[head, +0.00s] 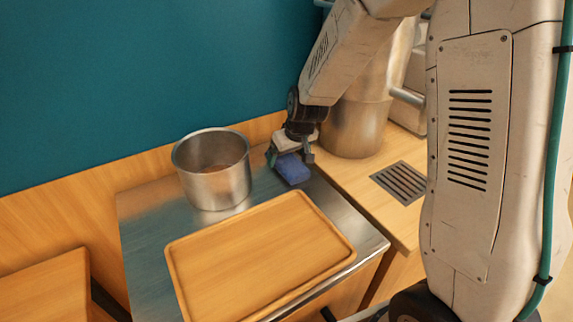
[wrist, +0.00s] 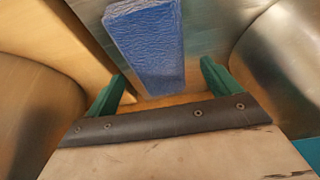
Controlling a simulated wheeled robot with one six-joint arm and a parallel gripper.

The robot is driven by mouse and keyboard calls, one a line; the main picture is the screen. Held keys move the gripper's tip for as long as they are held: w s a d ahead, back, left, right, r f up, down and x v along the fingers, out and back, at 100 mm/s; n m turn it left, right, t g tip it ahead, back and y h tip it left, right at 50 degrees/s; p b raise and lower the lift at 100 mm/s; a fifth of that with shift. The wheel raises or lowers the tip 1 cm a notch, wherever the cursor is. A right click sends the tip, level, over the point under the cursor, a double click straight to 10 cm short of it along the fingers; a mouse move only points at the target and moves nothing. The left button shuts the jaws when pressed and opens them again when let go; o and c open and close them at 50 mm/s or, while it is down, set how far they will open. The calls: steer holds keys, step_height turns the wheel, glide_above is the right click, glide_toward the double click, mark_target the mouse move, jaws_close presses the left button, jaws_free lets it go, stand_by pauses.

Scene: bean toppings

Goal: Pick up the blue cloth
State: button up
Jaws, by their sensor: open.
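The blue cloth (head: 293,168) is a small folded block lying on the steel counter near its back right edge, beside the wooden counter. In the wrist view the cloth (wrist: 147,45) lies just ahead of the fingertips, its near end in line with the gap between them. My gripper (head: 290,158) is right at the cloth in the head view, pointing down. In the wrist view its two green fingers (wrist: 160,85) are apart with nothing held between them. I cannot tell whether a finger touches the cloth.
A steel pot (head: 214,180) stands left of the cloth. A wooden tray (head: 178,275) lies in front of it on the steel counter (head: 140,235). A large metal cylinder (head: 355,130) stands close on the right, behind a floor-like grate (head: 399,183) in the wooden counter.

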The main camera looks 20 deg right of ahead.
mark_target(286, 160)
steer(key=shift+x, duration=1.5)
steer(key=c, duration=1.1)
steer(key=shift+r, duration=0.1)
steer(key=shift+r, duration=0.55)
step_height(286, 160, up, 2)
steer(key=shift+r, duration=0.15)
steer(key=s+a, duration=0.1)
steer(key=s, duration=0.4)
steer(key=s+a+r, duration=0.1)
steer(key=s, duration=0.4)
steer(key=s+a, duration=0.2)
steer(key=s, duration=0.3)
steer(key=shift+s+a+r, duration=0.1)
steer(key=shift+r, duration=0.15)
steer(key=shift+s, duration=0.2)
